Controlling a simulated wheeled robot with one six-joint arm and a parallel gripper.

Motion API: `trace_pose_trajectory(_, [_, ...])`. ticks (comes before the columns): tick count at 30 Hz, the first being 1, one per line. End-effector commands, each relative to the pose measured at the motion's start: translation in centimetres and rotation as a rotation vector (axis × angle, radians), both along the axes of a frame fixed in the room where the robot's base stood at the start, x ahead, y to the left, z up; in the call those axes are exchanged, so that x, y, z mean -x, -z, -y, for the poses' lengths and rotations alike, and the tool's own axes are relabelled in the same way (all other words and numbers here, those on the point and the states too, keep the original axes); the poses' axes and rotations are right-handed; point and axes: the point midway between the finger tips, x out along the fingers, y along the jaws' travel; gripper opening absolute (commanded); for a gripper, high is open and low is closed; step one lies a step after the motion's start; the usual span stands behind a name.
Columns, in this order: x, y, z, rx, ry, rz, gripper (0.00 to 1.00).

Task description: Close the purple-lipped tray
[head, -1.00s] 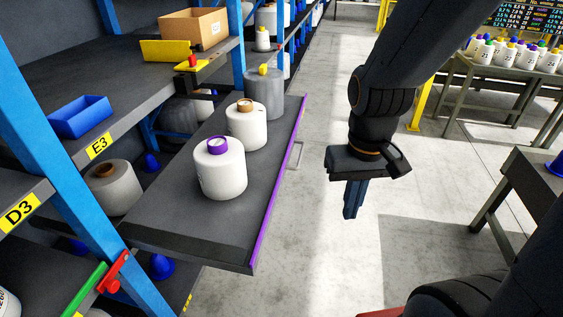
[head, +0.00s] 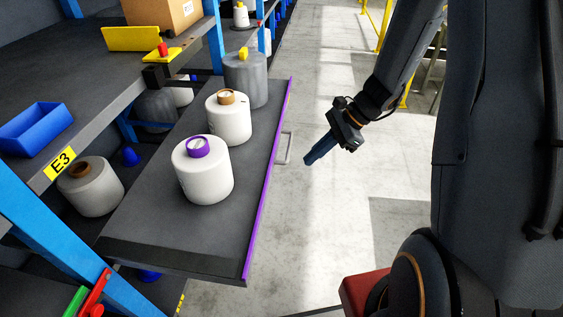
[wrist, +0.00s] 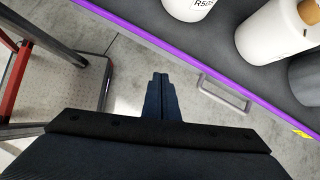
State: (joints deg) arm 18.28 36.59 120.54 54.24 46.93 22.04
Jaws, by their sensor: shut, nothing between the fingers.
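The purple-lipped tray (head: 190,236) is pulled out of the shelf rack, its purple lip (head: 268,178) facing the aisle. It carries a white bobbin with a purple top (head: 204,178), a white bobbin with a brown top (head: 229,124) and a grey bobbin with a yellow top (head: 246,84). A grey handle (head: 284,148) sticks out from the lip. My gripper (head: 308,161) is shut and empty, to the right of the handle and apart from it. In the wrist view the closed fingers (wrist: 160,80) point toward the lip (wrist: 170,46), with the handle (wrist: 222,94) to their right.
Blue rack posts (head: 60,240) stand left of the tray. A blue bin (head: 36,126) and a cardboard box (head: 165,10) sit on the shelf above. A brown-topped bobbin (head: 92,188) stands behind the tray.

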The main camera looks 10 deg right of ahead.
Motion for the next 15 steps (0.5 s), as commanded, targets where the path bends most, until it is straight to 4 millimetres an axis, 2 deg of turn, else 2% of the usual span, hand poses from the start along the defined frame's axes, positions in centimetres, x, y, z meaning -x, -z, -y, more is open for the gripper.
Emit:
trace_pose_trajectory(3, [-2.7, 1.6, 1.5, -0.083, 0.183, -0.046, 0.0])
trace_pose_trajectory(6, [-4.1, 2.4, 2.3, -0.128, 0.277, -0.067, 0.0])
trace_pose_trajectory(11, [-5.0, 3.1, 2.6, -0.155, 0.332, -0.08, 0.0])
trace_pose_trajectory(15, [-5.3, 4.2, 1.5, -0.156, 0.332, -0.081, 0.0])
